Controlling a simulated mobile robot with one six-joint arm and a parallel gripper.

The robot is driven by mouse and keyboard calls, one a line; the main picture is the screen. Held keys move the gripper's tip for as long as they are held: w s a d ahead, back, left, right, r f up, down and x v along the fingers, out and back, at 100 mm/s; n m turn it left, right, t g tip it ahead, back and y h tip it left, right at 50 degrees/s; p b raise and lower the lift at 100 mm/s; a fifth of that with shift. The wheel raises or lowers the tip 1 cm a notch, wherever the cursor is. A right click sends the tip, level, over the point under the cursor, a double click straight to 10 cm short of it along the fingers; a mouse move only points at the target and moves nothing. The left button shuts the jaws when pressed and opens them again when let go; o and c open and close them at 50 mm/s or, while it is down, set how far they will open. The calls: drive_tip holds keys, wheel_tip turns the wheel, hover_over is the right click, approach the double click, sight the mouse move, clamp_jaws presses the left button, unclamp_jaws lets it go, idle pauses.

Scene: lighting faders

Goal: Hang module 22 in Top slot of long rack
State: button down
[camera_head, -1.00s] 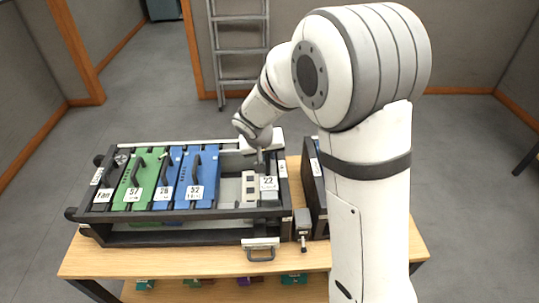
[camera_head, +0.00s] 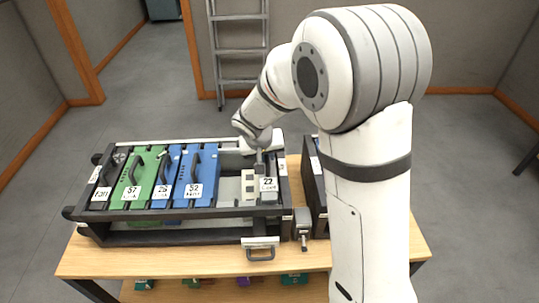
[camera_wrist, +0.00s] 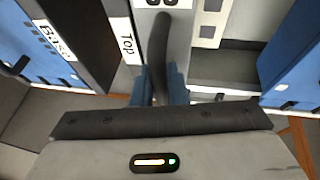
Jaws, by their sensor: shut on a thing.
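Module 22 (camera_head: 268,184) is a narrow grey module with a white number label and a dark handle. It is at the right end of the long black rack (camera_head: 170,213), beside the end wall with the Top label. In the wrist view the Top label (camera_wrist: 126,42) is close left of module 22 (camera_wrist: 181,45). My gripper (camera_wrist: 160,88) is shut on the module's dark handle, with a blue-grey finger on each side. In the head view my gripper (camera_head: 260,158) is partly hidden by the wrist. I cannot tell whether the module is fully seated.
A pale slotted panel (camera_head: 249,186) shows inside the rack left of module 22. Blue module 52 (camera_head: 196,178) and green module 57 (camera_head: 135,178) are farther left. A second dark rack (camera_head: 313,180) stands close on the right. A grey latch-like block (camera_head: 303,228) sits in front.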

drive_tip(key=shift+f+b, duration=0.65)
drive_tip(key=shift+b, duration=0.05)
drive_tip(key=c, duration=1.3)
unclamp_jaws()
drive_tip(key=shift+c, duration=0.2)
drive_tip(key=shift+s+f, duration=0.1)
drive_tip(key=v, duration=0.8)
drive_tip(key=shift+p, duration=0.35)
wheel_tip(320, 180, up, 7)
drive_tip(key=p, duration=0.4)
